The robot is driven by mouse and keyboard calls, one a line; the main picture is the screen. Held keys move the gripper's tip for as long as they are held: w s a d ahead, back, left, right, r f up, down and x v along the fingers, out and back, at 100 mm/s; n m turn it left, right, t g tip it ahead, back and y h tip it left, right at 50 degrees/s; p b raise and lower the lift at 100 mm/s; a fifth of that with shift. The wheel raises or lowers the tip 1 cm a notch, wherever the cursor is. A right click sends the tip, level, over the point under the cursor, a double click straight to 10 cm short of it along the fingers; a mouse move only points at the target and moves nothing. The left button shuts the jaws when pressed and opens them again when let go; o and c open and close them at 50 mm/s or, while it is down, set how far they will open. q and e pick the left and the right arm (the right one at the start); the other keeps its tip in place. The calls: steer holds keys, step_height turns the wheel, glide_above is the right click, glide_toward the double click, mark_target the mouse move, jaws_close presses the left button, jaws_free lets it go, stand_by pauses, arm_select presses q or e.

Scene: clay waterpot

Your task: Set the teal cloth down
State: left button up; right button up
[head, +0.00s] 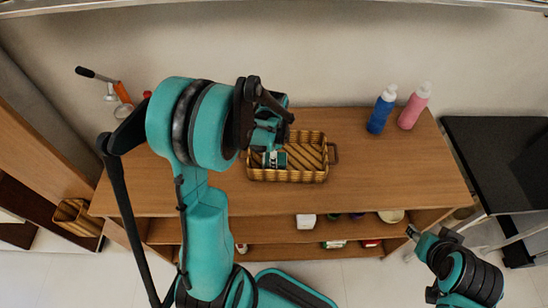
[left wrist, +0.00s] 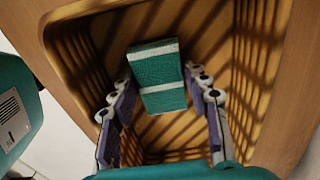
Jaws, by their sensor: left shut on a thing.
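The teal cloth (left wrist: 158,76), a folded block with white stripes, is between the two fingers of my left gripper (left wrist: 163,100) in the left wrist view. My left gripper (head: 268,143) is shut on it, pointing down over the woven basket (head: 308,178). The cloth also shows in the head view (head: 274,160), within the basket's outline. The basket's walls (left wrist: 85,62) surround it in the left wrist view. I cannot tell whether the cloth touches the basket floor. My right gripper (head: 414,234) is low at the right, away from the cloth; its jaw state is unclear.
The basket stands on a wooden shelf unit (head: 400,185). A blue bottle (head: 381,110) and a pink bottle (head: 414,106) stand at its back right. Several small items sit on the lower shelf. A black table (head: 500,150) is at the right. The top's right part is clear.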

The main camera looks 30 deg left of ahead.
arm_select(q)
steer(key=o, duration=0.6)
steer(key=shift+f, duration=0.2)
steer(key=o, duration=0.4)
steer(key=shift+o, duration=0.2)
steer(key=shift+r, duration=0.1)
steer(key=shift+r, duration=0.1)
